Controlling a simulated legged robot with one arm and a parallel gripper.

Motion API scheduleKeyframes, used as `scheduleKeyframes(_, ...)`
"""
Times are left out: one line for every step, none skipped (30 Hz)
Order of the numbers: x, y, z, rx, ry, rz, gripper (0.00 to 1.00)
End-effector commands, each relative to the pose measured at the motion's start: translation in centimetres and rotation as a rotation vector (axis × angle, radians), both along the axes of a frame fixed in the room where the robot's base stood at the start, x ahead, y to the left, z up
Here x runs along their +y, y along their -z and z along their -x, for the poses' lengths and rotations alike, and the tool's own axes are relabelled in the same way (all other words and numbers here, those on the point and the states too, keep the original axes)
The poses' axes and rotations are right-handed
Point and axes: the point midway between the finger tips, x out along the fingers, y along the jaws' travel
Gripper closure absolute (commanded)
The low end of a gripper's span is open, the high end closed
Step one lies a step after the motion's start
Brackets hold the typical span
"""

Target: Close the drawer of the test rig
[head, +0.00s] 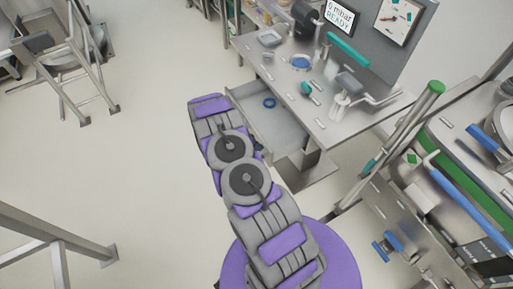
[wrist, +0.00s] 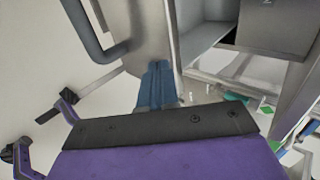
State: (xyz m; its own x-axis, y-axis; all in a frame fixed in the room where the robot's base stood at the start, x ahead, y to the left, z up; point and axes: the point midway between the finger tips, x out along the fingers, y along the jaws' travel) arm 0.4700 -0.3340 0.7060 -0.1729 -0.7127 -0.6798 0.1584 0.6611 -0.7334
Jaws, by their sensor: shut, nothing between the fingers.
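The test rig (head: 375,107) is a grey metal bench with a display panel at the back. Its drawer (head: 275,125) is pulled out at the bench's left side, with a blue ring (head: 269,102) lying inside. In the wrist view, a grey panel, apparently the drawer front (wrist: 150,30), carries a dark bar handle (wrist: 100,40). My gripper's blue fingers (wrist: 158,82) are together and empty, overlapping the panel's lower part in the picture. I cannot tell whether they touch it. In the head view my arm covers part of the drawer front and hides the gripper.
A cart (head: 440,170) with green and blue bars stands to the right of the rig. A metal-framed chair-like stand (head: 70,65) is at upper left, and a metal frame (head: 55,240) at lower left. The floor (head: 130,160) left of my arm is clear.

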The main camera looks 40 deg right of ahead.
Motion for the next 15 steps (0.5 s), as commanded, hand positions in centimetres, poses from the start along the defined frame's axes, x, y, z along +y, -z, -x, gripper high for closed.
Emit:
scheduleKeyframes(0.0,0.0,0.0,0.001,-0.001,0.000,1.00)
scheduleKeyframes(0.0,0.0,0.0,0.000,0.000,-0.001,1.00)
scheduleKeyframes(-0.1,0.0,0.0,0.000,-0.001,-0.002,1.00)
scheduleKeyframes(-0.1,0.1,0.0,0.000,-0.001,-0.003,1.00)
scheduleKeyframes(-0.2,0.1,0.0,0.000,-0.001,-0.004,1.00)
scheduleKeyframes(-0.3,0.1,0.0,0.000,-0.001,-0.005,1.00)
scheduleKeyframes(-0.4,0.1,0.0,0.000,-0.001,-0.005,1.00)
scheduleKeyframes(-0.4,0.1,0.0,0.000,-0.001,-0.005,1.00)
scheduleKeyframes(-0.6,0.2,0.0,-0.001,-0.001,-0.006,1.00)
scheduleKeyframes(-0.8,0.2,0.0,-0.001,-0.001,-0.006,1.00)
scheduleKeyframes(-1.0,0.2,0.1,-0.002,0.000,-0.007,1.00)
scheduleKeyframes(-1.4,0.2,0.2,-0.002,0.001,-0.007,1.00)
scheduleKeyframes(-1.7,0.2,0.3,-0.002,0.002,-0.007,1.00)
scheduleKeyframes(-2.1,0.2,0.4,-0.002,0.002,-0.006,1.00)
scheduleKeyframes(-2.6,0.2,0.6,-0.003,0.004,-0.005,1.00)
